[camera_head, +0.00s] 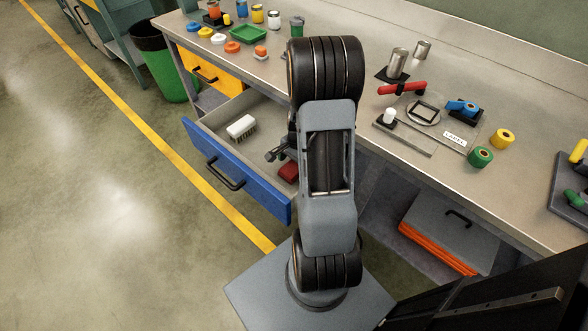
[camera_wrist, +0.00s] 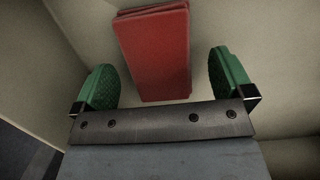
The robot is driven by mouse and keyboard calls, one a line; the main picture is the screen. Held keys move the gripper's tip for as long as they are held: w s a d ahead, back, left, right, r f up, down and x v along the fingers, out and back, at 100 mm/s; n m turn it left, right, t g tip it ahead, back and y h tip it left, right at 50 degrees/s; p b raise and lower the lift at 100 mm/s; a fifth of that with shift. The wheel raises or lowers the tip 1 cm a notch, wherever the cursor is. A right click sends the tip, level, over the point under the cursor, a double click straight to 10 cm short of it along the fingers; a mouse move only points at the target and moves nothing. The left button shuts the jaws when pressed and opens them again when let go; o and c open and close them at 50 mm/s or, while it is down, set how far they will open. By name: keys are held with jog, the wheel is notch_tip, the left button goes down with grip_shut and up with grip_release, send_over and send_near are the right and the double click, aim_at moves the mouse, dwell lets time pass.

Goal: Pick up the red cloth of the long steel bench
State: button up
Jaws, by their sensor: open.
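The red cloth (camera_wrist: 155,52) is a folded rectangular stack lying in the open drawer of the long steel bench (camera_head: 340,95). In the head view a small part of the cloth (camera_head: 289,172) shows beside my arm, which hides the rest. My gripper (camera_wrist: 165,82) is open, with one green-padded finger on each side of the cloth and a gap on both sides. The cloth's near end lies close to the gripper's palm plate. Whether the fingers reach down to the cloth's height is hard to tell. In the head view my gripper is mostly hidden behind my arm.
The blue-fronted drawer (camera_head: 222,177) is pulled out and also holds a white brush (camera_head: 241,127). Its pale walls rise around my gripper. An orange-fronted drawer (camera_head: 205,75) and a green bin (camera_head: 165,70) are farther left. Tape rolls and tools stand on the bench top.

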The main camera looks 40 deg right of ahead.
jog(key=shift+a+f, duration=0.15)
jog(key=shift+f, duration=0.6)
jog(key=c, duration=1)
jog(key=shift+r, duration=0.1)
